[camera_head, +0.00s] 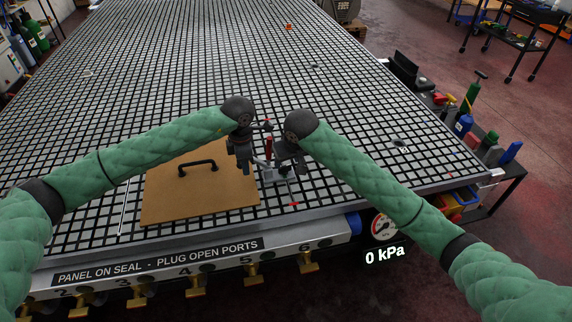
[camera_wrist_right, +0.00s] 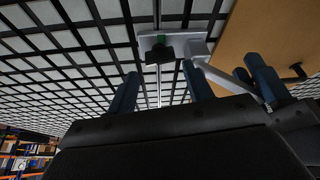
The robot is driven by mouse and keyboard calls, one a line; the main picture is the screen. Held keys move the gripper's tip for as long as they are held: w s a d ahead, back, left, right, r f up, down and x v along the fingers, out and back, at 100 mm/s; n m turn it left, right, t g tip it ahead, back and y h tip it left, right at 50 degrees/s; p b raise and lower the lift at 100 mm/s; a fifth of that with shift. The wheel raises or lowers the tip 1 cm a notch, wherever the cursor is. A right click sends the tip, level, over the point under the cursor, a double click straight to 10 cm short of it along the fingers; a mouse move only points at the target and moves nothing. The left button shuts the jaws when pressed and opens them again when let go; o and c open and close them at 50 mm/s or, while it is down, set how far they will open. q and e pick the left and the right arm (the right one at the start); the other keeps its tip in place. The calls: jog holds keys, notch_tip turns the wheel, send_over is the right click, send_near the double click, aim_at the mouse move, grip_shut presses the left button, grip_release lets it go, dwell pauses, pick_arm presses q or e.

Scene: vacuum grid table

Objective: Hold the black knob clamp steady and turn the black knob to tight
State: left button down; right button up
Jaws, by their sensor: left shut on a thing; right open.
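The black knob clamp (camera_head: 275,174) stands on the grid table beside the board's right edge, with a grey base and a red upright part. Its black knob (camera_wrist_right: 160,51) shows in the right wrist view, just beyond the fingertips of my right gripper (camera_wrist_right: 160,85). My right gripper is open, its two fingers apart with nothing between them. In the head view it hangs over the clamp's right side and hides part of it. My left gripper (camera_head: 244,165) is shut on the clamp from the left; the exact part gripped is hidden.
A brown board (camera_head: 200,203) with a black handle (camera_head: 197,166) lies left of the clamp. The grid table (camera_head: 180,70) is mostly clear behind. Brass valves (camera_head: 195,285) line its front edge near a gauge (camera_head: 383,226) and a 0 kPa readout.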

jog(key=v, duration=0.7)
jog(key=shift+r, duration=0.15)
pick_arm(q)
jog(key=c, duration=1.2)
grip_release()
jog(key=shift+c, duration=0.2)
